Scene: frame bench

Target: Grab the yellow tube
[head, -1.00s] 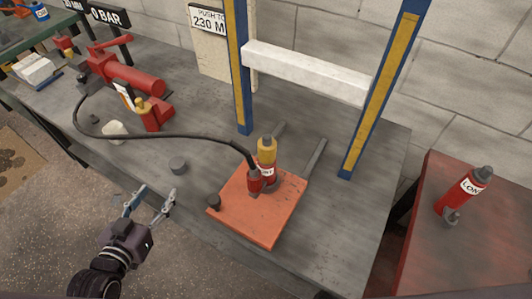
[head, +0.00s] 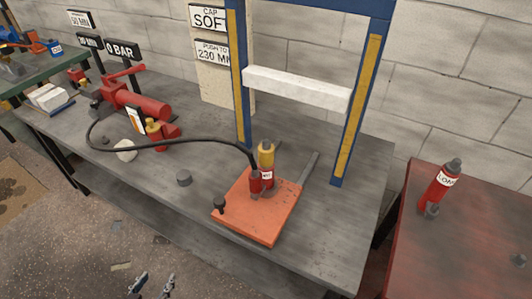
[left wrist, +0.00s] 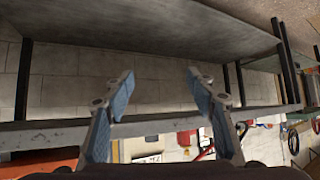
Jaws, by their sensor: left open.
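My left gripper (head: 152,285) is open and empty at the bottom edge of the head view, in front of the bench and well away from the tube. In the left wrist view its two blue-grey fingers (left wrist: 162,84) are spread with nothing between them. My right gripper is not in view.
The grey bench (head: 330,225) carries a red pump (head: 140,103), a small red piece with a yellow top (head: 156,133) and a grey knob (head: 184,177). A blue-yellow frame (head: 237,80) with a white crossbar (head: 296,88) stands behind.

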